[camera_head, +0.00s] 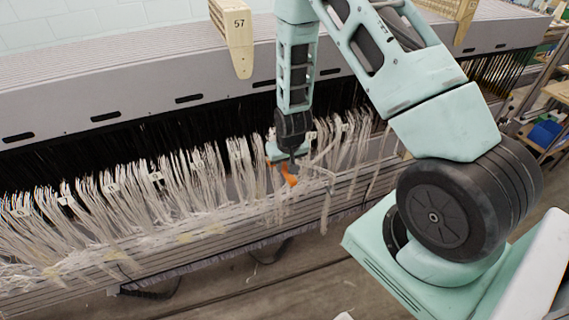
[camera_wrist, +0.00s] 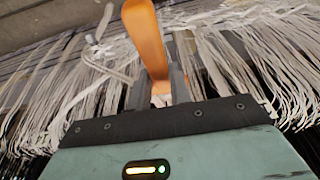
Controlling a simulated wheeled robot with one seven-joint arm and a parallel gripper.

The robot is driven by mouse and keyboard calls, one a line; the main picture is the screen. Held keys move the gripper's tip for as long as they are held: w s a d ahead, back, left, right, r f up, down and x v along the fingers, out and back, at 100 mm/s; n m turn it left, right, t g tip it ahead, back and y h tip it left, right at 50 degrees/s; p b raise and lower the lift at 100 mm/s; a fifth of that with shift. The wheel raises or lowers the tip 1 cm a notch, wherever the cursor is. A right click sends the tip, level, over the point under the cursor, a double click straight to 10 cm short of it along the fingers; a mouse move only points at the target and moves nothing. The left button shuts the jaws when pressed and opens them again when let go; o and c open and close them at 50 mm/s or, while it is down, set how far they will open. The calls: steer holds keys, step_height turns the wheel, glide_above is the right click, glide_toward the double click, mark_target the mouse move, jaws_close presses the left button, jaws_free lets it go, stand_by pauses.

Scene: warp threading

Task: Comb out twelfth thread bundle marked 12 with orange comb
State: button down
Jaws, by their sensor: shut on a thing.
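My gripper (camera_head: 285,164) is at the row of hanging thread bundles, right of the middle of the head view. It is shut on the orange comb (camera_head: 291,179), which sticks out below and to the right of the jaws. In the wrist view the comb (camera_wrist: 146,40) stands up from between the dark jaws (camera_wrist: 164,90). Pale thread bundles (camera_wrist: 222,62) hang on both sides of it. The nearby bundles also show in the head view (camera_head: 240,165). I cannot read which one is marked 12, and I cannot tell whether the comb touches threads.
A long grey machine beam (camera_head: 130,85) runs behind the bundles. A cream bracket marked 57 (camera_head: 238,45) hangs above it. Ribbed rails (camera_head: 215,245) run in front, below the thread ends. The floor (camera_head: 240,300) in front is mostly clear. A blue bin (camera_head: 545,133) stands at far right.

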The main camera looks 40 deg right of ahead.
steer(key=s+b+x, duration=0.2)
steer(key=b+x, duration=0.7)
steer(key=x, duration=0.2)
steer(key=s+a+f+b+x, duration=0.1)
steer(key=s+b+x, duration=0.1)
steer(key=b+x, duration=0.7)
step_height(320, 180, down, 3)
steer(key=shift+f, duration=0.2)
stand_by(1.0)
steer(key=shift+s+a, duration=0.3)
steer(key=shift+s, duration=0.65)
steer(key=shift+s+a, duration=0.3)
steer(key=shift+s, duration=0.7)
steer(key=s+a, duration=0.1)
steer(key=s, duration=0.4)
steer(key=shift+s+a, duration=0.35)
steer(key=shift+s, duration=0.05)
